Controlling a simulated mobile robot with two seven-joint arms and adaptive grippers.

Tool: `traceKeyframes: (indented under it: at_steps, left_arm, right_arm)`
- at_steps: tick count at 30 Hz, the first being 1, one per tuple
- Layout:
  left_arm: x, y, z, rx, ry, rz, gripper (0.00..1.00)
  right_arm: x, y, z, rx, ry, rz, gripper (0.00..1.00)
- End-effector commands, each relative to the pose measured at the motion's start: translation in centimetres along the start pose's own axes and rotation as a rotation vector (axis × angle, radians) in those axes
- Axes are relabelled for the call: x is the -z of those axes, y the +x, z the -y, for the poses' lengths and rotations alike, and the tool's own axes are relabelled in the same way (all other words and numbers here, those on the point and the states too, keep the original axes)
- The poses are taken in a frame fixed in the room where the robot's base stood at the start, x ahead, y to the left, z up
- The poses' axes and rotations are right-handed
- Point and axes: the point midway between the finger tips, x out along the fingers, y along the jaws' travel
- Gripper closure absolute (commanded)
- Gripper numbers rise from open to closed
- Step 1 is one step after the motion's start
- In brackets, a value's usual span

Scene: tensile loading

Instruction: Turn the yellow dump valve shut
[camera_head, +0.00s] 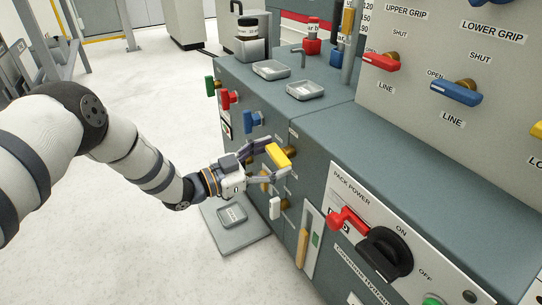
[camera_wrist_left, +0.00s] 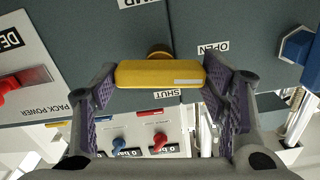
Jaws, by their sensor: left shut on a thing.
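The yellow dump valve handle (camera_head: 278,155) is on the front face of the grey cabinet in the head view. My left gripper (camera_head: 270,159) reaches it from the left and is shut on it, one finger on each side. In the left wrist view the yellow handle (camera_wrist_left: 160,74) spans between the purple finger pads of the left gripper (camera_wrist_left: 160,82), lying crosswise in the picture. A brass stem (camera_wrist_left: 158,50) shows behind it. An OPEN label (camera_wrist_left: 213,48) and a SHUT label (camera_wrist_left: 166,94) are beside the handle. My right gripper is not in view.
A blue handle (camera_head: 253,121), a red handle (camera_head: 229,99) and a white handle (camera_head: 275,208) sit close by on the same cabinet face. The pack power panel with a red lever (camera_head: 348,220) and black knob (camera_head: 385,253) is to the right. Open floor lies left.

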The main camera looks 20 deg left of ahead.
Motion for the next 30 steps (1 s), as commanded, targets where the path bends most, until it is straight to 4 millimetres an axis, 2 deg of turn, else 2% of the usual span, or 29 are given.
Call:
traceKeyframes:
  at_steps: [30]
  left_arm:
    - [0.2,0.1,-0.1,-0.002,0.960,-0.003,0.61]
  right_arm:
    - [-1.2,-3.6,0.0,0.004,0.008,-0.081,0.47]
